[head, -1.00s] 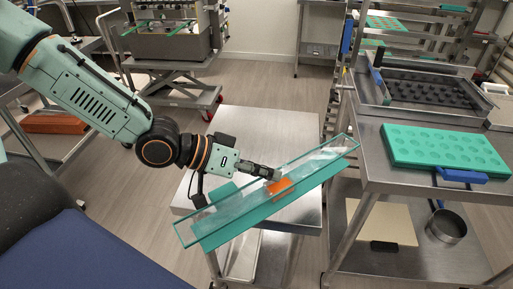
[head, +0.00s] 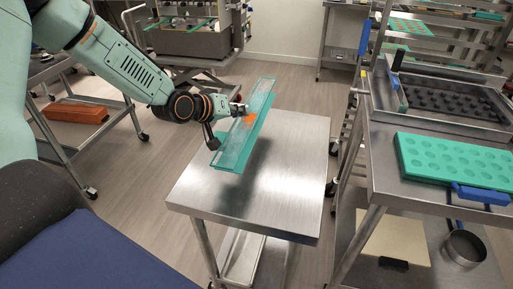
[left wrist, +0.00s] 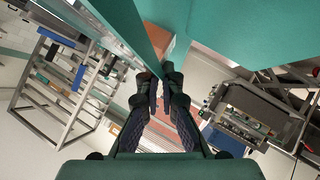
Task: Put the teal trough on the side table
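The teal trough (head: 236,147) is long and narrow, with clear-looking walls and an orange patch (head: 250,118) on its side. My left gripper (head: 240,109) is shut on it near the middle of its length. In the left wrist view the two fingers (left wrist: 161,85) close around a thin teal wall of the trough (left wrist: 225,30). The trough hangs above the steel side table (head: 295,150), over its left and far part, and a dark shadow lies on the tabletop below. My right gripper is not in view.
The side table's top is otherwise bare, with free room at its right and front. A steel cart (head: 385,195) on the right holds a teal mould (head: 450,165) and a black tray (head: 450,103). A depositor machine (head: 190,35) stands behind.

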